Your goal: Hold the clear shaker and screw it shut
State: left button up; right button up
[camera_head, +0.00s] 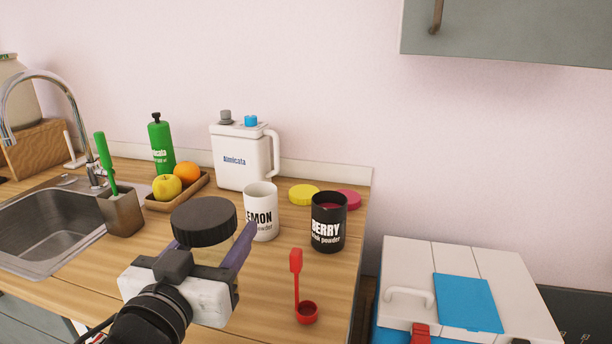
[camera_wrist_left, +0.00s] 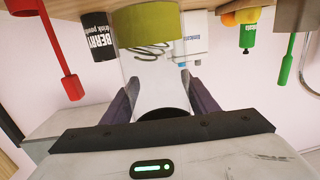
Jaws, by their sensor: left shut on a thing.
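The clear shaker (camera_wrist_left: 152,82) is between the two purple fingers of my left gripper (camera_wrist_left: 163,103), which is shut on it. A dark round lid (camera_head: 204,219) sits on its top, level in the head view. How tightly the lid is seated cannot be told. In the head view the lid and my left gripper (camera_head: 210,252) hide most of the body. Whether its base touches the counter is unclear. My right gripper is not in view.
A white lemon tub (camera_head: 262,214) and black berry tub (camera_head: 328,226) stand open to the right, near yellow (camera_head: 303,194) and pink lids (camera_head: 347,200). A red scoop (camera_head: 297,284) is close by. A white jug (camera_head: 240,158), fruit tray (camera_head: 187,197) and sink (camera_head: 48,228) lie behind and left.

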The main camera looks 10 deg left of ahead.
pick_arm(q)
jog(key=w+d+m+g+h, duration=0.4)
jog(key=w+d+m+h, duration=0.3)
jog(key=h, duration=0.4)
jog(key=shift+w+d+m, duration=0.3)
jog(key=shift+w+m, duration=0.05)
jog(key=shift+m, duration=0.15)
grip_shut()
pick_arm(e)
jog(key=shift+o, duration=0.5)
